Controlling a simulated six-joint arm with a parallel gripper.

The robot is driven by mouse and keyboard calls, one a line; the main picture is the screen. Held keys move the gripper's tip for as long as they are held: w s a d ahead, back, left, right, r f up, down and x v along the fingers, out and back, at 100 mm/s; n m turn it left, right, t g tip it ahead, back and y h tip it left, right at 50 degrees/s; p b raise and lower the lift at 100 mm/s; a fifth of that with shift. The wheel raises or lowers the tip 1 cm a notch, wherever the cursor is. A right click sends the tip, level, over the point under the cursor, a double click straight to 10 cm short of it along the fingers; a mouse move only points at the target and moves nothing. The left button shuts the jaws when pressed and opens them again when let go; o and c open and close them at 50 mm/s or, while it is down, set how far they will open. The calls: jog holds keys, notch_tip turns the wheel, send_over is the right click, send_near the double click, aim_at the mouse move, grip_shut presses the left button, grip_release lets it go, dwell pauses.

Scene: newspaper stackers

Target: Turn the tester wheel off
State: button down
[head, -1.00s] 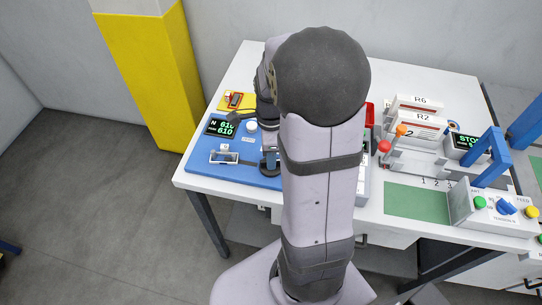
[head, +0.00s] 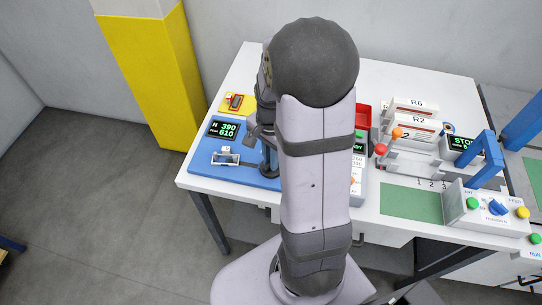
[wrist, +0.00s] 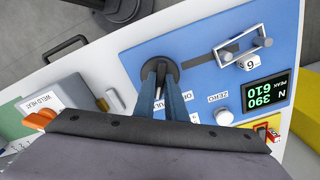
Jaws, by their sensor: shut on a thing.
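The blue tester panel (head: 205,172) lies on the left part of the white table. In the wrist view the tester wheel (wrist: 174,70) is a dark round knob on the blue panel (wrist: 140,48). My gripper (wrist: 160,70) is shut on the wheel, its blue fingers pointing down onto it and hiding part of it. In the head view my arm mostly hides the wheel. The tester display (wrist: 265,92) reads 390 N and peak 610. Two silvery clamps (wrist: 242,52) sit farther along the panel. A round light ZERO button (wrist: 224,117) is beside the display.
The floor at left is clear.

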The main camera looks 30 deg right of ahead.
jog(key=n+p, duration=0.1)
jog(key=n, duration=0.4)
jog(key=shift+r+n+p, duration=0.1)
jog(key=shift+n+p, duration=0.2)
jog(key=n+p, duration=0.1)
jog(key=n, duration=0.5)
jog(key=n+p, duration=0.1)
jog(key=n, duration=0.5)
jog(key=shift+n+p, duration=0.3)
jog(key=shift+p, duration=0.1)
jog(key=n, duration=0.5)
jog(key=shift+n+p, duration=0.3)
jog(key=shift+p, duration=0.1)
jog(key=c, duration=1.8)
grip_release()
